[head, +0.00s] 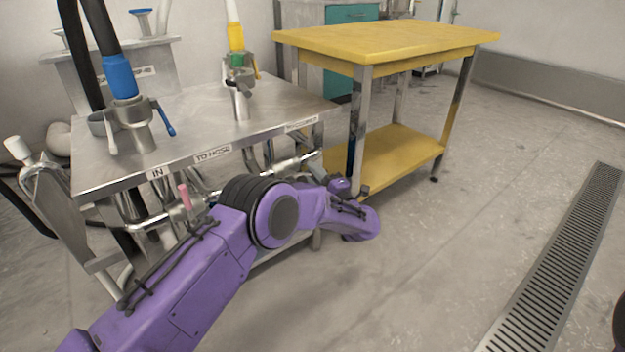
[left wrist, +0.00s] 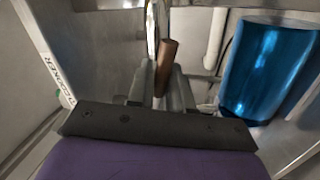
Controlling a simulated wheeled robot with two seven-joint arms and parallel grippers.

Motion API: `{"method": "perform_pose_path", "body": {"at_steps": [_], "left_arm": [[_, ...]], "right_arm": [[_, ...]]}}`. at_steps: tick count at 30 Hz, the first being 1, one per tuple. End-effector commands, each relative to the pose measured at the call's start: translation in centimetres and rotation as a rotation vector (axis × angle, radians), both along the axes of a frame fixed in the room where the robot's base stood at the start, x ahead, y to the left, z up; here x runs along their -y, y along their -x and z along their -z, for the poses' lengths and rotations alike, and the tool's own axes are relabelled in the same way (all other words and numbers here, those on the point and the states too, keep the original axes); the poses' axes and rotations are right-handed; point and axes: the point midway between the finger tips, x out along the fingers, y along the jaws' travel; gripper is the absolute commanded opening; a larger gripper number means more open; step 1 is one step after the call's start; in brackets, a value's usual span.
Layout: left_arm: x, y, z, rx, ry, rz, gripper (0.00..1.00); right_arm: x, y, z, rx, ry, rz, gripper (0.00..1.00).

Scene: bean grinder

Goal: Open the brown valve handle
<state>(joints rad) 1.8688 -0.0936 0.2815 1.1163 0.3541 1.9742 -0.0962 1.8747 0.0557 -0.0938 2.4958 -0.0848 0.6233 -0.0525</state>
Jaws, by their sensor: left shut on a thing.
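The brown valve handle (left wrist: 166,66) stands upright in the middle of the left wrist view, close to a shiny metal pipe. My left gripper (left wrist: 161,88) is shut on it, with grey fingers on either side of the handle. In the head view my purple left arm reaches across the front of the steel table (head: 205,108), and the brown handle cannot be made out there. My right gripper is not in view.
A blue cylinder (left wrist: 268,70) is right of the handle. Valves with a pink handle (head: 185,196) and a blue handle (head: 163,121) are at the steel table.

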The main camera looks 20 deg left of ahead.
Motion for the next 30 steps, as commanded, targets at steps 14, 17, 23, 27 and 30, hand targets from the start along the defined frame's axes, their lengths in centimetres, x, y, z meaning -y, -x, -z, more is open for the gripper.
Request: {"method": "perform_pose_path", "body": {"at_steps": [14,17,23,27,30], "left_arm": [[0.2,-0.1,-1.3,0.195,0.108,0.001,0.0],[0.2,-0.1,-1.3,0.21,0.116,0.002,0.0],[0.2,-0.1,-1.4,0.218,0.12,0.002,0.0],[0.2,-0.1,-1.4,0.218,0.12,0.002,0.0],[0.2,-0.1,-1.4,0.218,0.12,0.002,0.0]], "right_arm": [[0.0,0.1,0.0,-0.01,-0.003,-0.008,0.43],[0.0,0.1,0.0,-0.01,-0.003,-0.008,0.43],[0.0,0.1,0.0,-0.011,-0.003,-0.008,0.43],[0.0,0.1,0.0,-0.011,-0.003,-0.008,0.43],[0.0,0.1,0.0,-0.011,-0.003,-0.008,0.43]]}}
